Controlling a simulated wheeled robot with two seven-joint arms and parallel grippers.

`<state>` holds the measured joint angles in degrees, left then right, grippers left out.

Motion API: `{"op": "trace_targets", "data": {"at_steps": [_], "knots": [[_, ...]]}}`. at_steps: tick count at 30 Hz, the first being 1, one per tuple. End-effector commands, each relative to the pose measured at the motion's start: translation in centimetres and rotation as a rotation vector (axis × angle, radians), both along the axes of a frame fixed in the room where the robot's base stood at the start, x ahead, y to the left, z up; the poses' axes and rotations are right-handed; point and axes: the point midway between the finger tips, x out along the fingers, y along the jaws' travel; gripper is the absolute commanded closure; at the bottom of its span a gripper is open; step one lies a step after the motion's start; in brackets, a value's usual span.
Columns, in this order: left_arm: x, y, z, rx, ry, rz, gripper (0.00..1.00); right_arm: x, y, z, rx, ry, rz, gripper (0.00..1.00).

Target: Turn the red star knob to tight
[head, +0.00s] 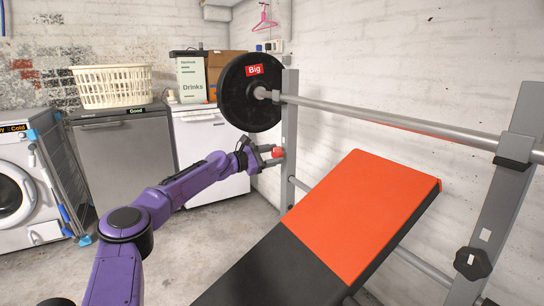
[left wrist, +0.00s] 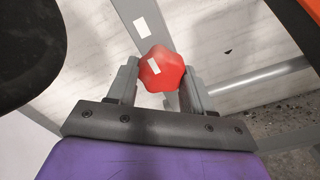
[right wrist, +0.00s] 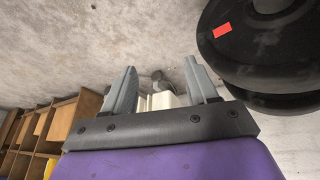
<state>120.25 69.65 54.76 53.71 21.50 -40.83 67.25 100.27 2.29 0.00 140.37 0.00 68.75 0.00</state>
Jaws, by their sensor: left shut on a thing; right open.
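The red star knob (left wrist: 162,72) sits on the left grey upright of the weight bench. It has a white mark on its face, and another white mark (left wrist: 141,27) is on the upright beside it. In the left wrist view my left gripper (left wrist: 160,80) has a finger on each side of the knob and is shut on it. In the head view the knob (head: 278,152) shows small between the fingertips of my left gripper (head: 272,155). My right gripper (right wrist: 163,85) is open; it shows only in the right wrist view, with nothing held between its fingers.
The bench's orange and black backrest (head: 362,215) stands right of the knob. A barbell (head: 400,118) with a black plate marked Big (head: 238,92) rests above it. A black star knob (head: 473,263) is on the right upright. Shelves (right wrist: 60,125) show in the right wrist view.

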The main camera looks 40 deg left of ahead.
Motion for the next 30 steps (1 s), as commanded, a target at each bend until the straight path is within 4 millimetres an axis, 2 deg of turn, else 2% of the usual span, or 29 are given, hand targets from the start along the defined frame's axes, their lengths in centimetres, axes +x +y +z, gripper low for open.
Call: {"op": "trace_targets", "data": {"at_steps": [12,13,15,25,30], "knots": [[0.0,0.0,-0.1,0.008,-0.001,0.001,0.80,0.0,0.0,0.0,0.000,0.000,0.000,0.42],[0.0,0.0,-0.1,0.008,-0.001,0.001,0.46,0.0,0.0,0.0,0.000,0.000,0.000,0.42],[0.0,0.0,-0.1,0.008,-0.001,0.001,0.24,0.0,0.0,0.0,0.000,0.000,0.000,0.42],[-0.4,0.2,0.2,0.005,-0.003,0.002,0.24,0.0,0.0,0.2,0.000,0.000,0.000,0.42],[-3.4,1.1,0.6,0.002,-0.006,0.002,0.24,0.0,0.0,1.7,0.000,0.000,0.000,0.42]]}}
